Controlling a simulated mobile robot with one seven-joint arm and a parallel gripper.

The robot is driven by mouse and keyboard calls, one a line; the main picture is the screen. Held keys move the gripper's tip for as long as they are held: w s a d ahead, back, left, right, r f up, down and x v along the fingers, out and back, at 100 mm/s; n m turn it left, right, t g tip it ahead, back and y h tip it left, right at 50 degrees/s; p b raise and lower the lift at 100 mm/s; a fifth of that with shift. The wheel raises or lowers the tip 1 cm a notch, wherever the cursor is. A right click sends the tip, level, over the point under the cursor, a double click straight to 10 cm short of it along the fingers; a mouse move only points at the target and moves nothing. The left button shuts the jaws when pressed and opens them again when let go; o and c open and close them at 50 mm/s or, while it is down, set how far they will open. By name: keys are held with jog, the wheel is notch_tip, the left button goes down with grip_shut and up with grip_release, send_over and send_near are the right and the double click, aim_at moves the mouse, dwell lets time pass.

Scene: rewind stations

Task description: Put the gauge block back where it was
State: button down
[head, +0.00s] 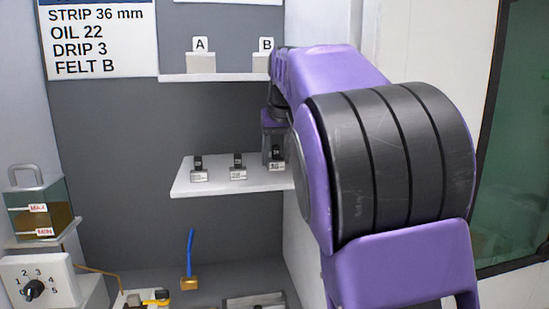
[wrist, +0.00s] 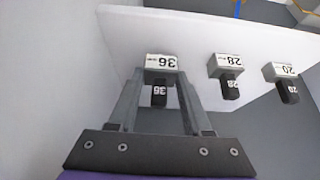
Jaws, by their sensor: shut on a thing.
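The black gauge block marked 36 (wrist: 159,94) is between the two fingers of my gripper (wrist: 160,80), which is shut on it. The block is at the grey stand labelled 36 (wrist: 161,63); I cannot tell whether it is fully seated. In the head view, my gripper (head: 271,150) reaches down to the right end of the white shelf (head: 225,185), with the 36 block (head: 277,152) at its fingertips. Black blocks marked 28 (wrist: 231,88) and 20 (wrist: 289,92) stand on their own labelled stands on the same shelf.
An upper shelf (head: 215,78) holds pieces under labels A and B. A sign (head: 100,35) reads strip 36 mm, oil 22, drip 3, felt B. An oil tank (head: 40,215) and numbered dial (head: 35,290) are at the left. The right wall is close to my arm.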

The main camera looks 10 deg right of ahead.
jog(key=shift+w+a+f, duration=0.1)
jog(key=shift+w+f, duration=0.45)
jog(key=shift+w, duration=0.2)
jog(key=shift+s+f, duration=0.15)
jog(key=shift+s, duration=0.65)
jog(key=shift+w+f, duration=0.1)
jog(key=shift+f, duration=0.05)
jog(key=shift+c, duration=1.7)
grip_release()
jog(key=shift+r, duration=0.25)
jog(key=v, duration=1.1)
jog(key=shift+s+r, duration=0.2)
jog(key=shift+r, duration=0.15)
